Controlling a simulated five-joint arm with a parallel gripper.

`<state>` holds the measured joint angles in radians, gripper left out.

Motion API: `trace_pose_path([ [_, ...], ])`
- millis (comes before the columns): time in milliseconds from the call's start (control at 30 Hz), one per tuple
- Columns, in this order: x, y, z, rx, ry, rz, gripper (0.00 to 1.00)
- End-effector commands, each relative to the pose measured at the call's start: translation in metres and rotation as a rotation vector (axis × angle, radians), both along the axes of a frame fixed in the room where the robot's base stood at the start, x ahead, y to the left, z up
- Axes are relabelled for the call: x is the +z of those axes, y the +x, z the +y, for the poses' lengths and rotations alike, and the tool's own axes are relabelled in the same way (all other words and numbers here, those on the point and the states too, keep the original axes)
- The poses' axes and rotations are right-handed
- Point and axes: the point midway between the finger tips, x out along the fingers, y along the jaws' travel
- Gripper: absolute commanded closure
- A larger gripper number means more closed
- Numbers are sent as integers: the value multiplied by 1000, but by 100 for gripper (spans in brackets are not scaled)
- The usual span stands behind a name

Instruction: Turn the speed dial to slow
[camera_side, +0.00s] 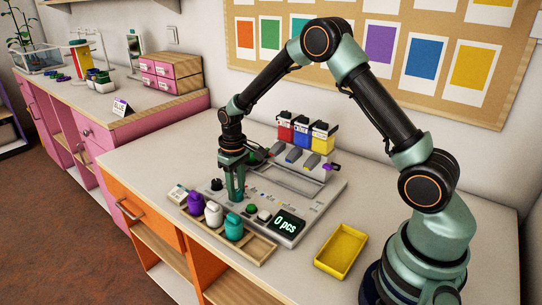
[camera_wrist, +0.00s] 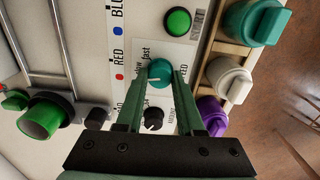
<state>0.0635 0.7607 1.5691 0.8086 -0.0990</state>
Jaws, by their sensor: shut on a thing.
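The speed dial (camera_wrist: 159,72) is a round teal knob with a white pointer mark on the light panel, beside the printed words SPEED, fast and a partly covered slow. Its white mark lies toward the picture's left in the wrist view. My gripper (camera_wrist: 160,76) is shut on the dial, one finger on each side of it. In the side view my gripper (camera_side: 236,197) points straight down at the front of the grey machine (camera_side: 312,205), and its fingers mostly hide the dial there.
A black AMOUNT knob (camera_wrist: 153,119) sits close to the dial, between my fingers. A green button (camera_wrist: 177,20) is nearby. A wooden tray (camera_side: 259,249) with purple, white and teal jars stands along the front. A yellow tray (camera_side: 341,251) lies right.

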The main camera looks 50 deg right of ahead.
Motion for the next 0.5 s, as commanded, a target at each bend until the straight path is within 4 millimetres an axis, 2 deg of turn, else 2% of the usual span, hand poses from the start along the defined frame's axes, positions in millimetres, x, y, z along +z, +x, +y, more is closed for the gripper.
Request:
trace_pose_path([
  [200,0,-1,2,-113,0,7,100],
  [500,0,-1,3,-183,0,10,100],
])
